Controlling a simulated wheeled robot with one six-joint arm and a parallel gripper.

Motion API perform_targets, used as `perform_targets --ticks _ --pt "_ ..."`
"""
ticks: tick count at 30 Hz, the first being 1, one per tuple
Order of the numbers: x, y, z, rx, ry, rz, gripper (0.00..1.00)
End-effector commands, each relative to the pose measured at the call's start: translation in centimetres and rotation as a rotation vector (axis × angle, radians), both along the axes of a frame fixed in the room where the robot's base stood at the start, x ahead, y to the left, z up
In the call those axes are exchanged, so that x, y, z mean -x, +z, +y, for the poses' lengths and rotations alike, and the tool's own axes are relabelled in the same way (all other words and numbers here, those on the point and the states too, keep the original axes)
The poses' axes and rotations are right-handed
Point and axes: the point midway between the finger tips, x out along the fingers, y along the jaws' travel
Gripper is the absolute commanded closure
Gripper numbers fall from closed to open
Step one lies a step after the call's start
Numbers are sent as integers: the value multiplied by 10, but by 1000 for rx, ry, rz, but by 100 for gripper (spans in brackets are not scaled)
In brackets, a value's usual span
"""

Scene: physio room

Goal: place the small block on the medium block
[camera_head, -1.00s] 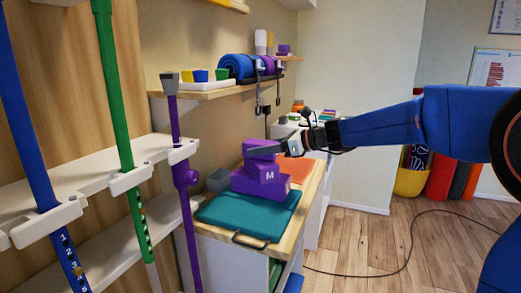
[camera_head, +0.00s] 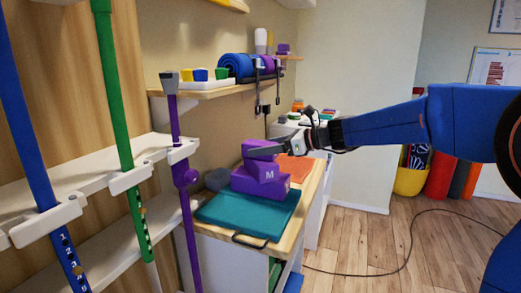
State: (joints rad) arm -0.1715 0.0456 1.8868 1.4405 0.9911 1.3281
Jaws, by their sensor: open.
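A stack of purple blocks stands on the wooden counter behind a teal mat. The small block (camera_head: 257,147) sits on top of the medium block (camera_head: 262,171), which is marked M. The medium block rests on a larger purple block (camera_head: 252,186). My gripper (camera_head: 279,148) is at the right side of the small block, with its fingers pointing left toward it. The fingers are small in this view, and I cannot tell whether they touch the block. My gripper is open.
A teal mat with a dark handle (camera_head: 250,216) lies in front of the stack, and an orange mat (camera_head: 296,168) lies to its right. A grey round object (camera_head: 217,180) is left of the stack. A purple pole (camera_head: 185,200) stands nearer on the left.

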Motion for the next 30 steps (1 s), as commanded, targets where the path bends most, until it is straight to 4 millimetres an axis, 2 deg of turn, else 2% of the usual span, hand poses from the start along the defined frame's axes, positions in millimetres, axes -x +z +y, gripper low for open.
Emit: perform_targets --ticks 9,15,21,30 --pt "19 18 -56 -1 -4 -1 38" --pt "29 27 -83 0 -4 0 38" --pt "34 31 -96 0 -2 0 38" --pt "42 30 -99 21 7 -17 38"
